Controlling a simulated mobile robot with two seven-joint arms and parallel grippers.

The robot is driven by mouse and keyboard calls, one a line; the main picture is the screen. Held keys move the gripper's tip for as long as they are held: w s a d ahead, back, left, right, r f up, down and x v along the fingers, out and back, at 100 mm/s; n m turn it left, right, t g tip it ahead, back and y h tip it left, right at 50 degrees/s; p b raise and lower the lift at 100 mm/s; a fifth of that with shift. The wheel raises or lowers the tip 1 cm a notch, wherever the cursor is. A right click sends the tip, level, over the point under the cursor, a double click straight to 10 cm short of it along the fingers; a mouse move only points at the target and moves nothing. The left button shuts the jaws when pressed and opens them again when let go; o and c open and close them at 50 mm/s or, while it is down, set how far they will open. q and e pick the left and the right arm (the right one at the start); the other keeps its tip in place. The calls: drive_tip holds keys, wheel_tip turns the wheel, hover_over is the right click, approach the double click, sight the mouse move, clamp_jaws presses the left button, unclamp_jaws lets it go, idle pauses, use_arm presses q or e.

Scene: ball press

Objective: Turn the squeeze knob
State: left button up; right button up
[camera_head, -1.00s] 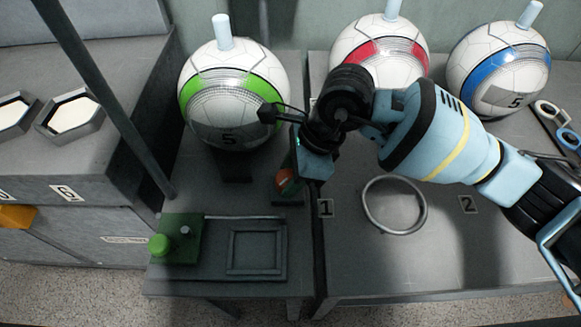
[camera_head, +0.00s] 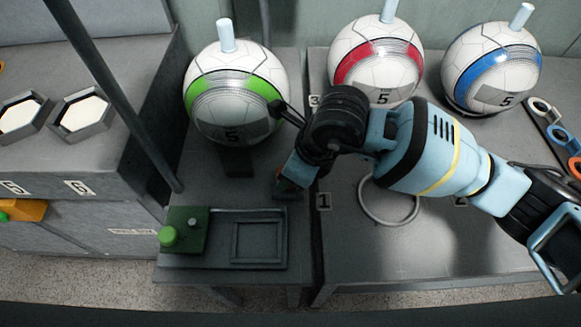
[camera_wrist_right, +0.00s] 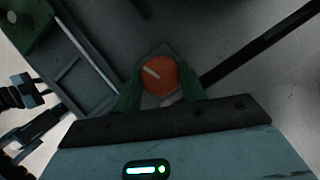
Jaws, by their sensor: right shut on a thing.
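The orange round knob (camera_wrist_right: 159,75) has a pale mark on its face and sits between the two green fingers of my right gripper (camera_wrist_right: 160,90) in the right wrist view. The fingers are shut on its sides. In the head view my right gripper (camera_head: 287,180) points down at the grey bench, beside the label 1, and mostly hides the knob. A ball with a green band (camera_head: 234,92) stands just behind on the same bench. My left gripper does not show in the head view.
A green block with a green button (camera_head: 168,236) and a square frame (camera_head: 258,241) lie at the front of the bench. A metal ring (camera_head: 388,207) lies to the right. Red-banded (camera_head: 377,60) and blue-banded (camera_head: 492,68) balls stand behind. A dark pole (camera_head: 117,95) rises at left.

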drive_tip(key=o, duration=1)
drive_tip(key=shift+c, duration=0.2)
drive_tip(key=v, duration=0.8)
drive_tip(key=shift+s+f, duration=0.1)
